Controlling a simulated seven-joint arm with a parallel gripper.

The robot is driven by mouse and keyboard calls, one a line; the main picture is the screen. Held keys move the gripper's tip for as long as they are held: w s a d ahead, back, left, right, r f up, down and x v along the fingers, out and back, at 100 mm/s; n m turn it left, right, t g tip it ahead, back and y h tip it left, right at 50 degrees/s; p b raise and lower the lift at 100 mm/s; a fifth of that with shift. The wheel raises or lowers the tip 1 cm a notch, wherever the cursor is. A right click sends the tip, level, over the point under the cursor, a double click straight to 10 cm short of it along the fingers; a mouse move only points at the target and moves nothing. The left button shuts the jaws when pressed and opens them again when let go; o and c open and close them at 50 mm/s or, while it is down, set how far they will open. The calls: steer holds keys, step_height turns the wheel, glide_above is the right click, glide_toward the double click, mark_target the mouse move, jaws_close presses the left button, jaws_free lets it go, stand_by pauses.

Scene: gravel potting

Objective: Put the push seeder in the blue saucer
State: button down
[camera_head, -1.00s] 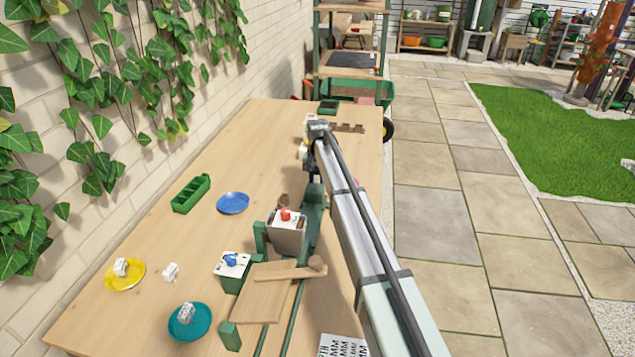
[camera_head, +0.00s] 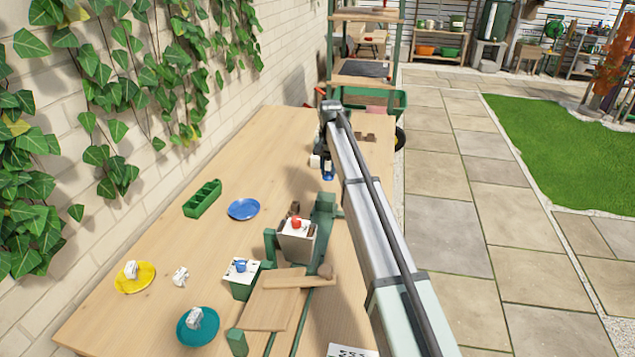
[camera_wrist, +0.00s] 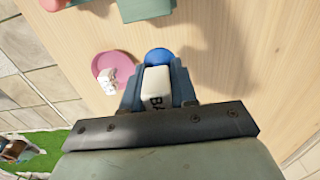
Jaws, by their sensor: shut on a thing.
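The blue saucer (camera_head: 243,209) lies on the bench to the left of my arm, beside the green tray, and looks empty. My gripper (camera_head: 325,166) is over the right side of the bench, right of and beyond the saucer. In the wrist view my gripper (camera_wrist: 157,88) is shut on a white thing with black lettering and a blue rounded end, apparently the push seeder (camera_wrist: 156,82). In the head view its blue part (camera_head: 328,172) shows below the gripper. The blue saucer cannot be made out in the wrist view.
A green compartment tray (camera_head: 203,198), yellow saucer (camera_head: 145,284) and teal saucer (camera_head: 185,337) are on the left; the latter two hold small white items. A pink saucer (camera_wrist: 103,66) shows in the wrist view.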

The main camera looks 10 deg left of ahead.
steer(key=s+a+r+n, duration=0.2)
steer(key=s+a, duration=0.6)
steer(key=a, duration=0.5)
steer(key=s+a+r+n, duration=0.1)
steer(key=s+a+r, duration=0.1)
steer(key=s+a, duration=0.9)
steer(key=shift+w+a+f+m, duration=0.35)
steer(key=shift+f+m, duration=0.15)
steer(key=shift+f, duration=1.2)
steer(key=shift+w+a+f+m, duration=0.3)
steer(key=shift+w+f+m, duration=0.15)
steer(key=shift+f, duration=1.2)
steer(key=shift+w+a+f+m, duration=0.3)
steer(key=shift+f+m, duration=0.25)
steer(key=shift+f, duration=1.15)
steer(key=shift+f, duration=0.25)
steer(key=c, duration=0.9)
jaws_free()
step_height(320, 180, up, 13)
steer(key=shift+f, duration=0.2)
